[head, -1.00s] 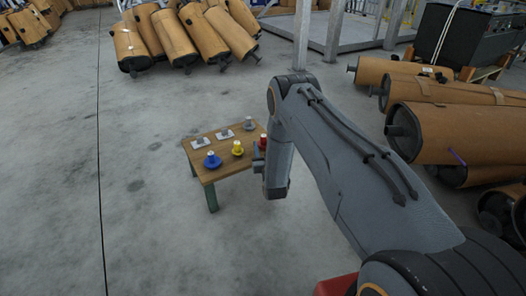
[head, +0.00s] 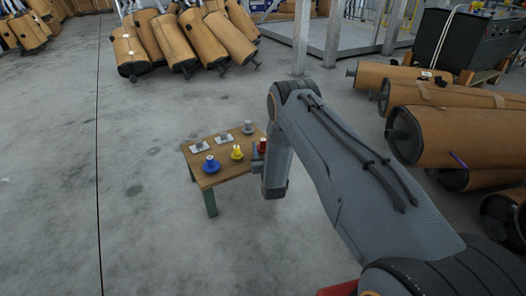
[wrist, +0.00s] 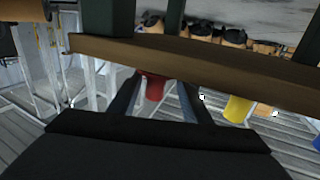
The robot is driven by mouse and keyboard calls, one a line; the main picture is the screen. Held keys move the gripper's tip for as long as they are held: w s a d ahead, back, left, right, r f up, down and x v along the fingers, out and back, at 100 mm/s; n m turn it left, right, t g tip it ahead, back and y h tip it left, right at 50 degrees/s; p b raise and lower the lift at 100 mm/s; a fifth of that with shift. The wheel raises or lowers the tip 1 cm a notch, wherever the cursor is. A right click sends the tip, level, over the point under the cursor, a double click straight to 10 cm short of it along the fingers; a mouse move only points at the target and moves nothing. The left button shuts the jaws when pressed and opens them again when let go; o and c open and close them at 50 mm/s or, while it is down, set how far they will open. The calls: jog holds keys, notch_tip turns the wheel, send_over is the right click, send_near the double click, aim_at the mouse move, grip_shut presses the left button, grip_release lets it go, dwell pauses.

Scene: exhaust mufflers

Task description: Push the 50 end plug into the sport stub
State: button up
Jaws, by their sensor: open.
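A small wooden table (head: 223,170) carries a blue plug (head: 211,165), a yellow plug (head: 237,153), a red plug (head: 262,145) and a grey plug (head: 248,128). Two grey stubs on pale plates stand at its back left: one stub (head: 198,146) and another stub (head: 224,137). I cannot read sizes or tell which is the 50 end plug or the sport stub. My gripper (head: 257,155) is at the table's right edge by the red plug. In the tilted, inverted wrist view my open gripper (wrist: 163,88) has the red plug (wrist: 154,89) showing between its fingers; contact cannot be told.
The yellow plug (wrist: 237,108) and table edge (wrist: 200,62) also show in the wrist view. Brown mufflers (head: 455,135) lie at right, and more mufflers (head: 180,42) stand at the back. The floor left of the table is clear.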

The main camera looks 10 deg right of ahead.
aim_at(262, 139)
jog(key=shift+w+d+r+b, duration=0.15)
jog(key=shift+w+b, duration=0.3)
jog(key=shift+w, duration=0.4)
jog(key=shift+w+d+r+b, duration=0.1)
jog(key=shift+w+b, duration=0.4)
jog(key=shift+w, duration=0.4)
jog(key=shift+w+d+r+b, duration=0.15)
jog(key=shift+w+b, duration=0.3)
jog(key=shift+w, duration=0.4)
grip_shut()
notch_tip(262, 139, up, 10)
jog(key=p, duration=0.4)
jog(key=shift+s, duration=0.1)
